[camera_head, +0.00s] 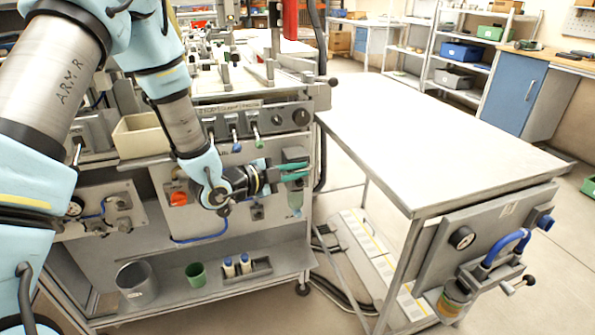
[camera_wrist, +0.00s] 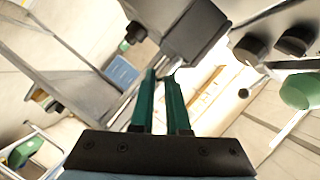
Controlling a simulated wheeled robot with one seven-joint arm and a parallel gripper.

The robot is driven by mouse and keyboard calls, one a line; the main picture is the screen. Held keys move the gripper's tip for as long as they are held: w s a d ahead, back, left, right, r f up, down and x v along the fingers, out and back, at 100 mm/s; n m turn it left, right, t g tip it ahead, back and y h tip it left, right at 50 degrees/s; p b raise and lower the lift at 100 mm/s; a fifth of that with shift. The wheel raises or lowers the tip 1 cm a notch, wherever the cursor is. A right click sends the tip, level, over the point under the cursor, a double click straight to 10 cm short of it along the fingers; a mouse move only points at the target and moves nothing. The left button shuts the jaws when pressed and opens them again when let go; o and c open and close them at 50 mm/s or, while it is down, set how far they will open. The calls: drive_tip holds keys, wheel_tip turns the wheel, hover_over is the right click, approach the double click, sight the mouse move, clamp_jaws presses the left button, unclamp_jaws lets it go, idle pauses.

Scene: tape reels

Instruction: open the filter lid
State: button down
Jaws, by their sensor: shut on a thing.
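The filter unit on the front panel of the machine has a grey block (camera_head: 295,154) on top and a pale green see-through bowl (camera_head: 296,200) below. My gripper (camera_head: 294,171) has green fingers that reach rightward across the unit, between block and bowl. In the wrist view the fingers (camera_wrist: 160,75) stand close together with a narrow gap, their tips at the lower edge of a grey block (camera_wrist: 187,28). They are shut on what seems to be the filter lid; the gripped part is mostly hidden. I cannot tell how far the lid is open.
Knobs and levers (camera_head: 256,135) sit on the panel just above my gripper. A beige bin (camera_head: 140,136) is at the left. A shelf below holds a metal pot (camera_head: 136,281) and a green cup (camera_head: 196,274). A bare table (camera_head: 425,135) stands right, with floor between.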

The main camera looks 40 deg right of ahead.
drive_tip(key=shift+s+d+r+y+p, duration=0.1)
drive_tip(key=shift+s+r+y+p, duration=0.1)
drive_tip(key=shift+y+p, duration=0.2)
idle(0.4)
drive_tip(key=s+d+r+m+t+y+p, duration=0.2)
drive_tip(key=d+y+p, duration=0.4)
drive_tip(key=y+p, duration=0.5)
drive_tip(key=m+t+y, duration=0.1)
drive_tip(key=t+y, duration=0.1)
drive_tip(key=shift+d+r+y, duration=0.15)
drive_tip(key=shift+y, duration=0.25)
drive_tip(key=shift+s, duration=0.1)
idle(0.3)
drive_tip(key=c, duration=0.9)
unclamp_jaws()
